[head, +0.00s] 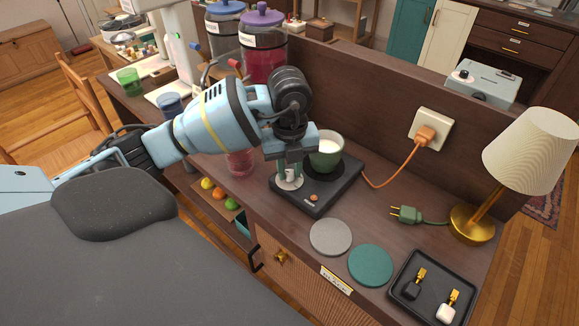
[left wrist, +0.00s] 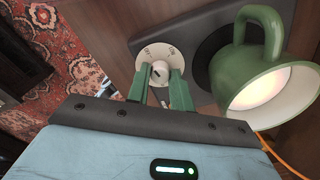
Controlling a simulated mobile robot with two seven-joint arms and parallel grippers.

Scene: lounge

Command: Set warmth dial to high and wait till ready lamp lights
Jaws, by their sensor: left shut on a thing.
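A black mug warmer (head: 335,190) sits on the wooden top with a green mug (head: 326,155) of white liquid on its plate. A pale round dial (head: 289,181) is at its left corner; it also shows in the left wrist view (left wrist: 150,62), with small lettering I cannot read for certain. My left gripper (head: 289,172) points down at the dial; its green fingers (left wrist: 160,78) are closed on the dial's knob. Its exact setting is unclear. A small orange lamp (head: 313,198) is on the warmer's front; I cannot tell if it is lit. My right gripper is out of view.
An orange cord runs to a plug (head: 425,135) in the wall socket. A green plug (head: 405,214) lies loose by the brass lamp (head: 474,222). Two coasters (head: 330,237) and a black tray (head: 398,296) lie in front. A pink glass (head: 239,163) stands left of the warmer.

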